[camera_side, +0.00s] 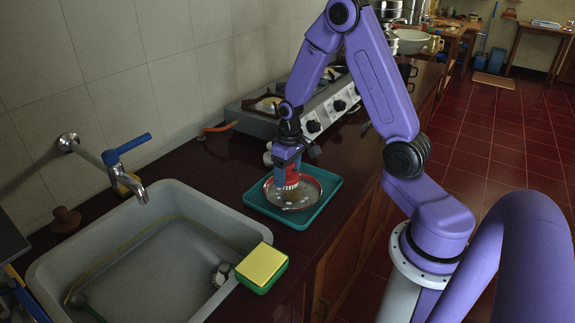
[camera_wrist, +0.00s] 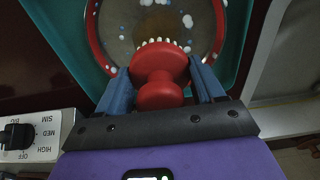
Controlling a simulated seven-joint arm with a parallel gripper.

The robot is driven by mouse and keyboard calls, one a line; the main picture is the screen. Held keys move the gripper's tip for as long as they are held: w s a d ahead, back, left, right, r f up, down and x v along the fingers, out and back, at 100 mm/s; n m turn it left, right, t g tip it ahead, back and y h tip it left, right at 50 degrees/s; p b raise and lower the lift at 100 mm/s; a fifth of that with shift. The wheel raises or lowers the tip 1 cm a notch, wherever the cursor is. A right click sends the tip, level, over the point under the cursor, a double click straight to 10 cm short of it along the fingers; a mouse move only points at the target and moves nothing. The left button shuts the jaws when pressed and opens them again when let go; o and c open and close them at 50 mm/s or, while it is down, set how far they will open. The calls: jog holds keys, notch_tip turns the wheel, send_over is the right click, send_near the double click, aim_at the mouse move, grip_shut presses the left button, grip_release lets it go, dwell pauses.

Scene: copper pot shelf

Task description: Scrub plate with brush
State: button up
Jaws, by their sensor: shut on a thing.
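A round metal plate (camera_side: 306,190) with a red rim lies on a teal tray (camera_side: 329,200) on the dark counter. A brown stain and white and blue specks show on the plate in the wrist view (camera_wrist: 200,22). My gripper (camera_side: 289,172) is shut on the red knob handle of a brush (camera_wrist: 160,72) and holds it upright over the plate. The brush's pale bristles (camera_wrist: 152,42) point down at the plate; in the side view they seem to touch its surface. The gripper's fingers hide part of the brush.
A grey sink (camera_side: 150,245) with a blue-handled faucet (camera_side: 128,160) is left of the tray. A yellow and green sponge (camera_side: 262,266) sits at the sink's right edge. A gas stove (camera_side: 310,112) stands behind the tray.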

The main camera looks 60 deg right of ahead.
aim_at(298, 195)
notch_tip(298, 195, down, 3)
jog(key=shift+s+f, duration=0.15)
jog(key=shift+s, duration=0.5)
jog(key=shift+c, duration=0.4)
jog(key=shift+s+d, duration=0.15)
jog(key=shift+s, duration=1)
jog(key=shift+w, duration=1.85)
jog(key=shift+r, duration=4.15)
jog(key=shift+a, duration=0.2)
